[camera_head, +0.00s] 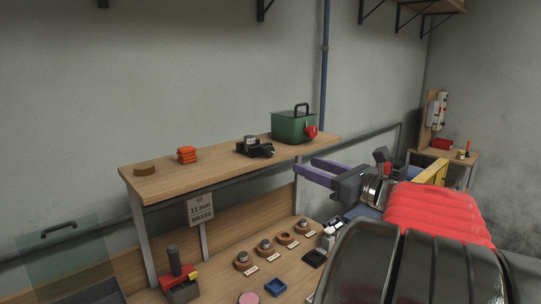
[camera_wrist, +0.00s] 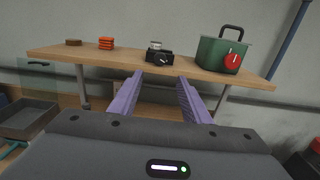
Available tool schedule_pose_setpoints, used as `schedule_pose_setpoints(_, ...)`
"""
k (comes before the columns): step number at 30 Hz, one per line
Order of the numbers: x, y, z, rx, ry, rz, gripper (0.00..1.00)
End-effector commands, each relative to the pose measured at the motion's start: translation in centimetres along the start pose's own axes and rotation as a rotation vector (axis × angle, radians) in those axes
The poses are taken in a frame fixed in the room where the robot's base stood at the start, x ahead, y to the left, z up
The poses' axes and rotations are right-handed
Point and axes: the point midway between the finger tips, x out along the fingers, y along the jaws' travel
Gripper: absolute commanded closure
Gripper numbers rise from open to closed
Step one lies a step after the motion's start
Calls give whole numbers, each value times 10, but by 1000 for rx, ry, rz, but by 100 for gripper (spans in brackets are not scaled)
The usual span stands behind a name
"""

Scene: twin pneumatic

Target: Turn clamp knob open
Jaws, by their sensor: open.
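A small black clamp (camera_head: 247,150) with a grey cylinder in its top sits on the raised wooden shelf. Its dark knob (camera_head: 266,151) faces the front right; in the wrist view the knob (camera_wrist: 162,59) has a light mark. My gripper (camera_head: 304,167) has two purple fingers, spread apart with nothing between them. It is in front of the shelf, to the right of the clamp in the head view. In the wrist view the fingertips (camera_wrist: 160,78) point at the shelf, with the clamp straight ahead between and beyond them. The fingers do not appear to touch the knob.
A green box (camera_head: 292,127) with a black handle and a red knob (camera_head: 311,132) stands right of the clamp. Orange blocks (camera_head: 187,155) and a brown disc (camera_head: 146,169) lie left. The shelf's front edge (camera_wrist: 110,67) lies ahead. Below is a bench with several round holders.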

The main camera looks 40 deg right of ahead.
Motion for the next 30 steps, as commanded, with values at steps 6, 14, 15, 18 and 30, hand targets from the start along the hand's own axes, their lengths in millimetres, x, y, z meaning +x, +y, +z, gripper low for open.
schedule_pose_setpoints(6, 21, 0, 0, 0, 0, 2, 57)
schedule_pose_setpoints(14, 56, 1, 0, 1, 0, 3, 57)
schedule_pose_setpoints(15, 62, 1, 0, 1, 0, 3, 57)
schedule_pose_setpoints(18, 76, 1, 0, 0, 0, 4, 57)
schedule_pose_setpoints(30, 128, 0, 0, 0, -1, 2, 57)
